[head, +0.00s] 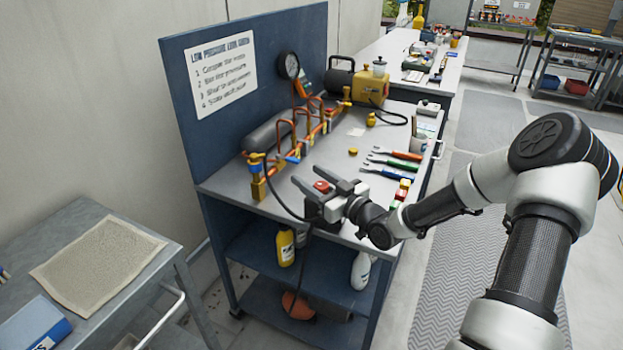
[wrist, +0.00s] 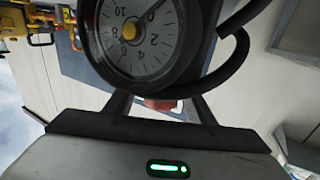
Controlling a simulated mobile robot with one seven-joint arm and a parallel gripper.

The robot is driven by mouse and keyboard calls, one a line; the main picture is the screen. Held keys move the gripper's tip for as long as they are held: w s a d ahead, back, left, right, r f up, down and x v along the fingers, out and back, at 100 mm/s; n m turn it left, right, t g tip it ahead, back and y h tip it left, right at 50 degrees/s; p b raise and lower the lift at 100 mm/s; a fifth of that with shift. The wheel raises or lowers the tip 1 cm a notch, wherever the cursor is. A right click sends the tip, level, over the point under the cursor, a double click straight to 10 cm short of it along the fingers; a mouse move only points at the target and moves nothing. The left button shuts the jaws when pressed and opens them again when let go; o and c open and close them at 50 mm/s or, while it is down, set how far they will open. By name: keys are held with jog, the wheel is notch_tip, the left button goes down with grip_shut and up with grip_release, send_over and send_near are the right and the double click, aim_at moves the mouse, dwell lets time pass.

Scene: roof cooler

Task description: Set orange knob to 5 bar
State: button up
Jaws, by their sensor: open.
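My gripper (head: 318,180) is open over the front edge of the blue workbench, its two fingers pointing left. A small orange-red part (head: 322,186), which looks like the orange knob, shows between the fingers. In the wrist view the orange part (wrist: 160,104) sits between the fingers, partly hidden by the gripper body; contact cannot be told. A round dial gauge (wrist: 140,35) with a white face fills the top of the wrist view, numbers upside down and cut off. I cannot read its pointer surely. A second gauge (head: 289,65) stands above the copper manifold (head: 300,135).
A black hose (head: 280,200) runs from the manifold to beside my gripper; a hose (wrist: 235,55) also curves round the dial. Coloured-handled tools (head: 395,165) lie right of the gripper. A yellow pump (head: 370,85) stands behind. Bottles (head: 285,245) are on the lower shelf.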

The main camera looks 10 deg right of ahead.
jog(key=c, duration=1.1)
jog(key=shift+o, duration=0.2)
